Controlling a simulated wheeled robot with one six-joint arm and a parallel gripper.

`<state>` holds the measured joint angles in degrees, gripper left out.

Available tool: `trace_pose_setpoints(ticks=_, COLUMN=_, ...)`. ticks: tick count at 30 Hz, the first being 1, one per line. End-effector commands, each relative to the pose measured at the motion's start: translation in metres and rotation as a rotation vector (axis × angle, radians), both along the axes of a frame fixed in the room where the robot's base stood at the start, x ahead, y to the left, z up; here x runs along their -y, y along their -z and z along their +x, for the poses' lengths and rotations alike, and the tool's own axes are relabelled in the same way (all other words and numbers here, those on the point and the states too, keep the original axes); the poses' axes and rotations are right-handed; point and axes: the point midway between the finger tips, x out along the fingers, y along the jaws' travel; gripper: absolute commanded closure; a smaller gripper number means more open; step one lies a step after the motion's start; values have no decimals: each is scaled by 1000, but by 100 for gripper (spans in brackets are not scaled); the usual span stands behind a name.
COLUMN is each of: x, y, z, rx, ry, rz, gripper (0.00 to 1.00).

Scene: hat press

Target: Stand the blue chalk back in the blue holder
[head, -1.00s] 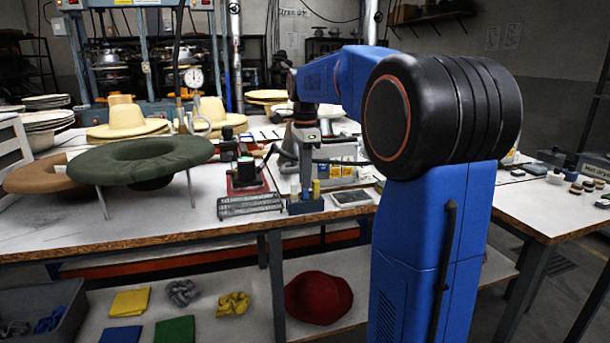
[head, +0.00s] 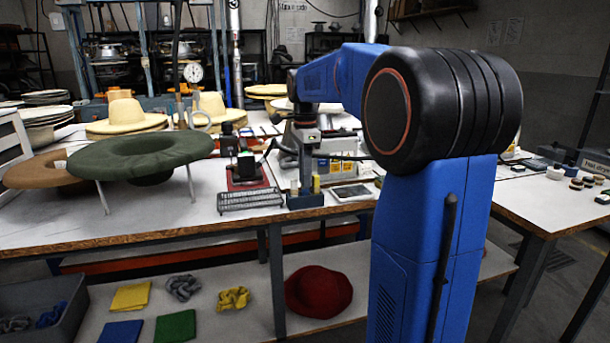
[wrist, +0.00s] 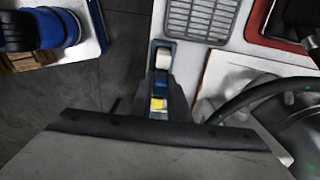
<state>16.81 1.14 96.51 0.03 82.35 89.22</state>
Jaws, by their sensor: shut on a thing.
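The blue holder (head: 305,201) is a small dark blue block near the table's front edge. A white chalk (head: 294,187) stands at its left and a yellow chalk (head: 316,184) at its right. My gripper (head: 305,188) points down over the middle of the holder, between those two. In the wrist view, the blue chalk (wrist: 160,82) shows as a blue patch between the white and yellow ends, at my gripper (wrist: 161,92). My gripper is shut on it. Its lower end is hidden, so I cannot tell how deep it sits.
A wire rack (head: 251,200) lies just left of the holder, with a red-based device (head: 247,175) behind it. A grey framed tray (head: 352,193) lies to the right. A green hat form (head: 140,155) on legs stands further left. The table's front edge is close.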

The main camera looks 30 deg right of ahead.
Motion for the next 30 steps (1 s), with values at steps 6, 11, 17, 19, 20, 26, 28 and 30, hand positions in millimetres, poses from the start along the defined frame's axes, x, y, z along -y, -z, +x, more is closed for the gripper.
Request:
trace_pose_setpoints(ticks=6, x=0, y=0, z=0, rx=0, ry=0, rz=0, gripper=100)
trace_pose_setpoints(ticks=11, x=0, y=0, z=0, rx=0, ry=0, rz=0, gripper=100)
trace_pose_setpoints(ticks=17, x=0, y=0, z=0, rx=0, ry=0, rz=0, gripper=63)
trace_pose_setpoints(ticks=19, x=0, y=0, z=0, rx=0, ry=0, rz=0, gripper=63)
trace_pose_setpoints(ticks=20, x=0, y=0, z=0, rx=0, ry=0, rz=0, gripper=63)
trace_pose_setpoints(ticks=26, x=0, y=-3, z=0, rx=1, ry=0, rz=0, gripper=63)
trace_pose_setpoints(ticks=28, x=0, y=-7, z=0, rx=1, ry=0, rz=0, gripper=63)
trace_pose_setpoints(ticks=30, x=0, y=-11, z=0, rx=1, ry=0, rz=0, gripper=63)
